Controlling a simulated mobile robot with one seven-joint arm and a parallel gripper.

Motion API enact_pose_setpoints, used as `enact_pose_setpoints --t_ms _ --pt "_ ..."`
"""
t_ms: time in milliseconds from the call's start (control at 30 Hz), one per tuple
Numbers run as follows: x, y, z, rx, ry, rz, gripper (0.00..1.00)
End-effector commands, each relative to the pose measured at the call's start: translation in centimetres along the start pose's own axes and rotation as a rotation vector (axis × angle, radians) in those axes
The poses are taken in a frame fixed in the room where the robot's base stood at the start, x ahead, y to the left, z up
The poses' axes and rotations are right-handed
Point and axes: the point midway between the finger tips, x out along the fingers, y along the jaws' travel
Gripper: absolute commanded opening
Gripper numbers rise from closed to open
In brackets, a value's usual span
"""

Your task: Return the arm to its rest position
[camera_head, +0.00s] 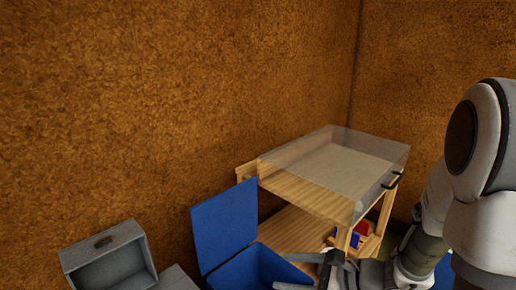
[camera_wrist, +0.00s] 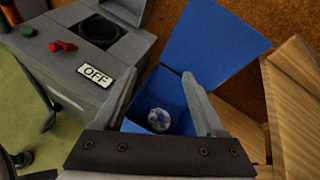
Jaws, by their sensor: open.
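My arm (camera_head: 452,205) reaches in from the right in the head view. My gripper (camera_head: 322,262) is low in that view, in front of the blue box (camera_head: 258,268) with its lid (camera_head: 222,222) standing open. In the wrist view my gripper (camera_wrist: 161,100) has its two fingers spread apart with nothing between them, above the open blue box (camera_wrist: 205,42). A small round clear and blue thing (camera_wrist: 158,119) lies inside the box, below the fingertips.
A wooden stand with a clear cover (camera_head: 340,165) and dark handle is right of the box. Red and blue items (camera_head: 352,237) sit on its lower shelf. A grey machine with an OFF label (camera_wrist: 93,73), red and green knobs, stands left. An open grey container (camera_head: 107,262) is at lower left.

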Motion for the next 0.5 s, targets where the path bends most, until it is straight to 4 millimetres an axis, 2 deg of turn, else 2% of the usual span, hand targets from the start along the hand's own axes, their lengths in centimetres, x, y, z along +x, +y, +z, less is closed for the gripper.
enact_pose_setpoints --t_ms 33,200,400,500 --pt "-0.2 1.1 1.7 -0.102 0.007 0.058 0.72" --pt "-1.7 4.8 4.9 -0.425 0.060 0.252 0.72" --pt "-4.7 8.2 6.5 -0.814 0.168 0.450 0.72" --pt "-6.5 9.1 6.7 -1.009 0.241 0.535 0.72"
